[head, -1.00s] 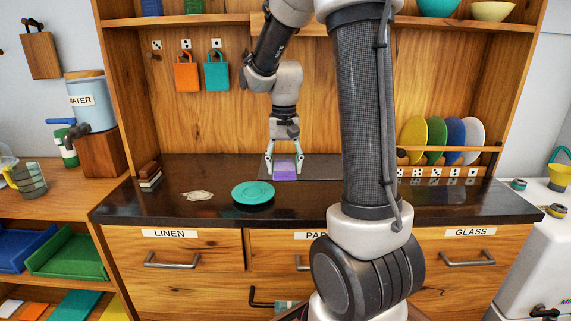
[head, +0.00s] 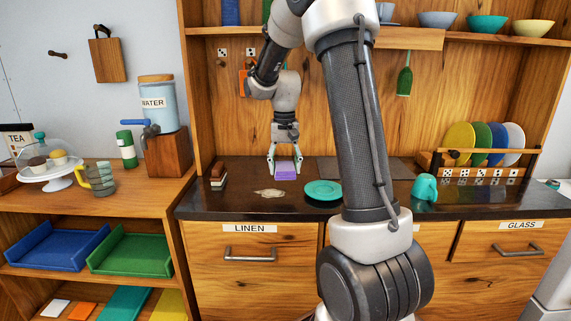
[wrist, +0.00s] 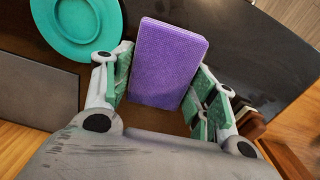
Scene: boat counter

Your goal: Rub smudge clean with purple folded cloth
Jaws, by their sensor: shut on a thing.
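The purple folded cloth (head: 286,175) is held between the fingers of my gripper (head: 285,166), just behind and to the right of the smudge in the head view. The cloth (wrist: 168,62) also fills the middle of the wrist view, with green finger pads on both sides. The smudge (head: 269,193) is a pale cream, irregular patch on the dark counter (head: 245,207), left of a teal plate (head: 322,190). In the wrist view I cannot see the smudge; the cloth may hide it. I cannot tell whether the cloth touches the counter.
The teal plate stands close to the right of the smudge. A stack of small blocks (head: 218,177) is at the counter's left end. A teal mug (head: 424,187) and a plate rack (head: 480,170) are at the right. The counter left of the smudge is mostly clear.

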